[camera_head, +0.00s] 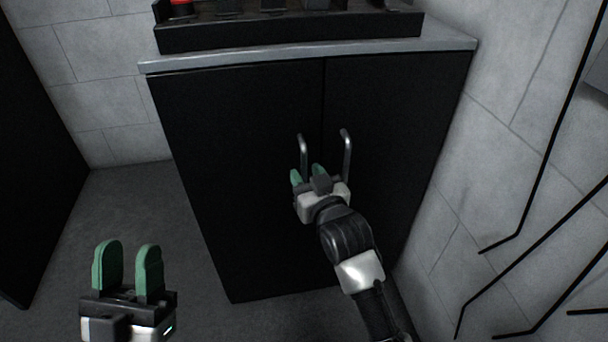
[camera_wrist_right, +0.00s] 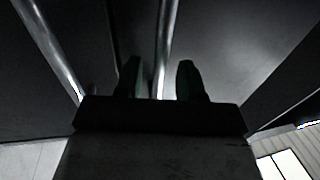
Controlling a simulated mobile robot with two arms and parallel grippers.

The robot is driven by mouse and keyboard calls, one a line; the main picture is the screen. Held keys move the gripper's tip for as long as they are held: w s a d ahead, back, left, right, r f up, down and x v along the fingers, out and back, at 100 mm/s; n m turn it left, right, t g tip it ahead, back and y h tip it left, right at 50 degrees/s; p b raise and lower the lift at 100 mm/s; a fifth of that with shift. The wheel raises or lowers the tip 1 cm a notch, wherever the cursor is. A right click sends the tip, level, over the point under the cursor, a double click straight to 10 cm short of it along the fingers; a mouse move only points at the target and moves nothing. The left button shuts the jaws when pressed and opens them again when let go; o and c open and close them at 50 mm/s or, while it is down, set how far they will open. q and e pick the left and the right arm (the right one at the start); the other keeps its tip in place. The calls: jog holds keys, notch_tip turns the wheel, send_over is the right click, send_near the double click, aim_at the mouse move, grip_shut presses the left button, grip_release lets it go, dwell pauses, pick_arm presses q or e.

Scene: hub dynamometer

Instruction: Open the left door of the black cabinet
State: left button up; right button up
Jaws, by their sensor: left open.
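The black cabinet has a left door (camera_head: 235,170) and a right door (camera_head: 395,120), and both look closed along the seam between them. Each door has an upright metal bar handle near the seam: the left handle (camera_head: 303,147) and the right handle (camera_head: 347,150). My right gripper (camera_head: 307,176) is at the lower part of the left handle. In the right wrist view its fingers (camera_wrist_right: 159,80) stand apart, with the left handle (camera_wrist_right: 166,45) showing between them. Contact cannot be seen. My left gripper (camera_head: 128,268) is open and empty, low at the left, away from the cabinet.
A grey top (camera_head: 300,56) covers the cabinet and carries a black tray (camera_head: 290,32) with several items. A grey block wall with black lines (camera_head: 520,225) stands close at the right. Another dark panel (camera_head: 30,160) is at the far left. Floor (camera_head: 150,215) is clear left of the cabinet.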

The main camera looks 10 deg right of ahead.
jog(key=shift+w+a, duration=0.15)
jog(key=shift+w, duration=0.7)
jog(key=shift+c, duration=0.3)
grip_shut()
